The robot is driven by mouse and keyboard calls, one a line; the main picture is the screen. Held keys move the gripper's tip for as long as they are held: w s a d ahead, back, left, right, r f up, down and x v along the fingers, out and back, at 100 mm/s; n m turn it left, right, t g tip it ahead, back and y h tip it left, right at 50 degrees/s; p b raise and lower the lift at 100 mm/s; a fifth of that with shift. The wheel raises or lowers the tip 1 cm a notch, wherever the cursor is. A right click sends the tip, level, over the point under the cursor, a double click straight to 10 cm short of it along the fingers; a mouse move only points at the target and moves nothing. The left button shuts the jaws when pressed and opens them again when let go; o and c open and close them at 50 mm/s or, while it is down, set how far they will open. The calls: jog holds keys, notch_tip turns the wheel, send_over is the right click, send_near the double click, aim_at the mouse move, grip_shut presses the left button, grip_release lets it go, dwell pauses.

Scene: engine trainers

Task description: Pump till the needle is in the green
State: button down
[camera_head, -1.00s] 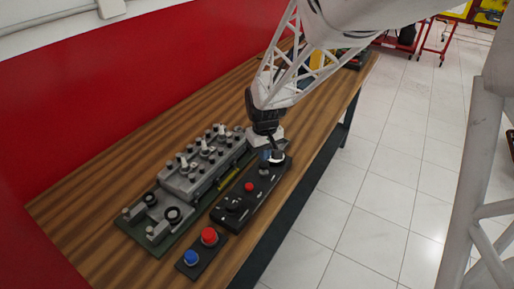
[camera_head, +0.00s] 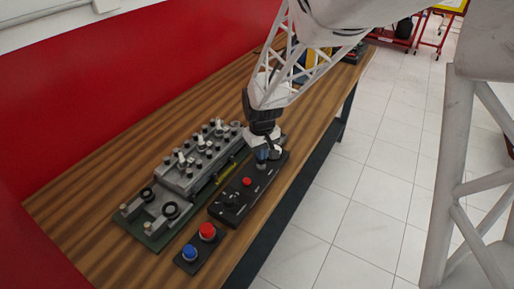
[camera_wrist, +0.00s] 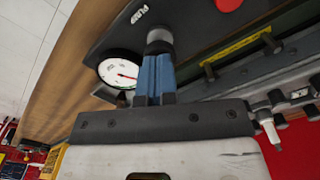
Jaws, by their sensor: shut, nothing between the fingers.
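My gripper (camera_wrist: 153,72) is shut and empty, with blue fingers pointing at the black panel (camera_head: 227,210). Their tips are at a grey round knob or plunger (camera_wrist: 159,37) on the panel; I cannot tell whether they touch it. A white round gauge (camera_wrist: 116,75) with a red needle stands beside the fingers in the wrist view. In the head view my gripper (camera_head: 263,156) is over the panel's far end and hides the knob and most of the gauge.
A red button (camera_head: 247,181) sits mid-panel. A small box with a red button (camera_head: 207,231) and a blue button (camera_head: 190,252) lies at the near end. A grey engine block (camera_head: 190,172) stands left of the panel. A yellow strip (camera_wrist: 235,46) runs between them. Wooden bench (camera_head: 85,205) is bare at left.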

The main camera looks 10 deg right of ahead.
jog(key=shift+f, duration=0.95)
jog(key=shift+r, duration=1.9)
jog(key=shift+r, duration=0.1)
jog(key=shift+r, duration=2.45)
jog(key=shift+s, duration=0.1)
